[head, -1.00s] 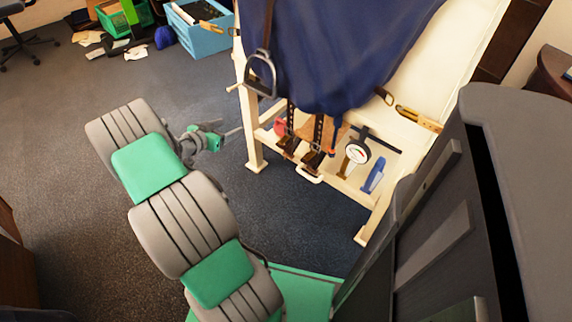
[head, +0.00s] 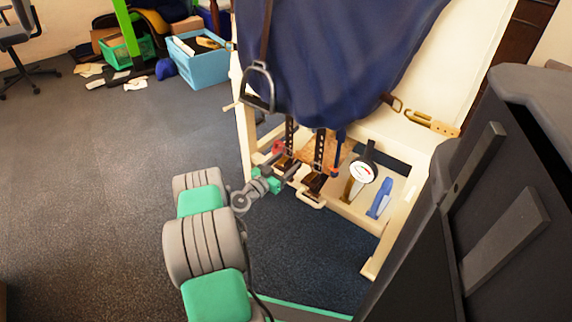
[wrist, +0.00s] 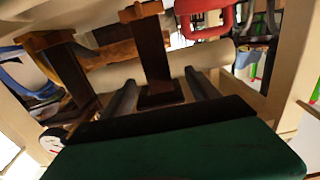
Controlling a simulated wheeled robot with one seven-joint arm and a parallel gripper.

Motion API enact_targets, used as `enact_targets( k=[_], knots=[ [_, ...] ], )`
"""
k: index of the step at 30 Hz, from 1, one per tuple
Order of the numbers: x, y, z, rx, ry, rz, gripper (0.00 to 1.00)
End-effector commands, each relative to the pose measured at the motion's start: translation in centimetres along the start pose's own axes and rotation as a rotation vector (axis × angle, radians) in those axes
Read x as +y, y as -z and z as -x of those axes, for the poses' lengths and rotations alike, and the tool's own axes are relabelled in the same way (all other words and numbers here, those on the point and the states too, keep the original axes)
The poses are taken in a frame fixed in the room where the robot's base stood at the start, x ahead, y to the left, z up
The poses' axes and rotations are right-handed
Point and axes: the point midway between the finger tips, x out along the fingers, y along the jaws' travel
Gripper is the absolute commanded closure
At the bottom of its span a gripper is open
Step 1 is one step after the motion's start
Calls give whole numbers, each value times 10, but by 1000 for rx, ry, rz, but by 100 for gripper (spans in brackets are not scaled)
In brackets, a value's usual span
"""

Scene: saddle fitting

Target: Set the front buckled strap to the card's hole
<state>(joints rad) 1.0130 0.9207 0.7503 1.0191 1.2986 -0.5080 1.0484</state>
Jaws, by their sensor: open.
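Two dark buckled straps with rows of holes hang below the blue cover in the head view: a left strap (head: 289,135) and a right strap (head: 319,150). I cannot tell which is the front one. My gripper (head: 292,167) is low beside the left strap. In the wrist view my open gripper (wrist: 160,76) has a finger on each side of one dark strap (wrist: 152,50), apparently the left one; whether they touch is unclear. The other strap (wrist: 70,75) hangs outside the fingers. The card and its hole number cannot be made out.
A cream stand (head: 248,145) surrounds the straps, with a shelf holding a round dial gauge (head: 362,173) and a blue tool (head: 379,198). A metal stirrup (head: 258,88) hangs at the left.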

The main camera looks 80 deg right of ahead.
Motion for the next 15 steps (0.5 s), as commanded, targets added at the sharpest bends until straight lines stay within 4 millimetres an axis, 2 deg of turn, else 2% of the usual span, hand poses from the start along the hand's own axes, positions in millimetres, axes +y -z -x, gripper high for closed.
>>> enact_targets(
  k=[3,15],
  knots=[
    [0,0,0,0,0,0,33],
    [0,0,1,-1,0,0,65]
  ],
)
